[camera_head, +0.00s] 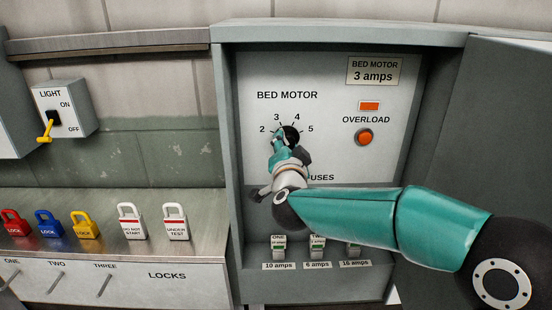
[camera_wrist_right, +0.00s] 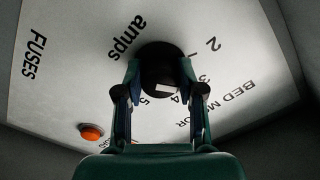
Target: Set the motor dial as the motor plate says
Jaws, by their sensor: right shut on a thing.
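The motor dial (camera_head: 292,134) is a dark round knob on the grey panel under the words BED MOTOR, with a scale showing 2, 3, 4 and 5. My right gripper (camera_head: 284,142) is shut on it and hides part of the knob and scale. In the right wrist view the dial (camera_wrist_right: 158,62) sits between the two fingers of my right gripper (camera_wrist_right: 160,74). A white mark on the dial lies close to the 4. The motor plate (camera_head: 374,71), at the panel's upper right, reads BED MOTOR 3 amps. My left gripper is not in view.
An orange overload button (camera_head: 365,137) is right of the dial. Several fuses (camera_head: 317,245) stand below my right arm. The open cabinet door (camera_head: 490,130) is at the right. Colored padlocks (camera_head: 86,225) and a light switch (camera_head: 53,118) are at the left.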

